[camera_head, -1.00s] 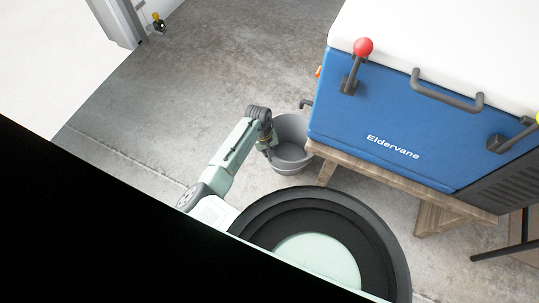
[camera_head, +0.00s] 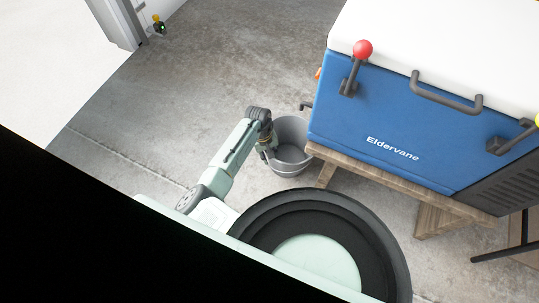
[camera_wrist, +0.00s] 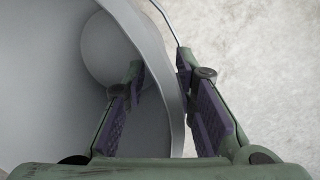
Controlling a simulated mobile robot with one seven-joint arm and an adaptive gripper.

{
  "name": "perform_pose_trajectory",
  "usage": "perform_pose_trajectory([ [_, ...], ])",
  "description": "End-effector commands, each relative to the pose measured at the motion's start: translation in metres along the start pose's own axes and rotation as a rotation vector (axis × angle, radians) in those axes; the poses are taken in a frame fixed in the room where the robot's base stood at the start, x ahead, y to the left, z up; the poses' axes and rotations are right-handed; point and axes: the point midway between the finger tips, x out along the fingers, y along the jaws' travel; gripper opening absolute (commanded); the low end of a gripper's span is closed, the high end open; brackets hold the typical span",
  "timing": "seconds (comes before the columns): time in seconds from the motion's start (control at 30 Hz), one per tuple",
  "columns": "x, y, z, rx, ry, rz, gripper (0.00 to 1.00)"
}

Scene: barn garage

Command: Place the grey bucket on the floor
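The grey bucket (camera_head: 291,165) is upright and appears to stand on the bare concrete floor (camera_head: 215,75), left of the blue cooler's wooden stand. My gripper (camera_head: 268,150) is at the bucket's left side in the head view. In the wrist view, the bucket's wall and rim (camera_wrist: 174,100) pass between my gripper's two fingers (camera_wrist: 160,75). The left finger is inside the bucket and the right finger is outside, close to the rim. The fingers are parted, with a gap between the left finger and the rim. The thin wire handle (camera_wrist: 163,17) shows beyond the rim.
The blue cooler (camera_head: 385,115) with a white lid stands on a wooden stand (camera_head: 430,215) close to the bucket's right. Open concrete floor lies above and left of the bucket. A small yellow-and-black object (camera_head: 158,24) is by the far door frame.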

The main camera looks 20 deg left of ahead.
Motion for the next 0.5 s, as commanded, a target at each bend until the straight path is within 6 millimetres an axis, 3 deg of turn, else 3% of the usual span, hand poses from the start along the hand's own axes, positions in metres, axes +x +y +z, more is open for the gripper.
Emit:
perform_pose_trajectory([
  [0.3, -0.067, 0.001, 0.000, -0.001, 0.002, 0.004, 0.25],
  [0.5, -0.101, 0.001, 0.000, 0.000, 0.002, 0.002, 0.25],
])
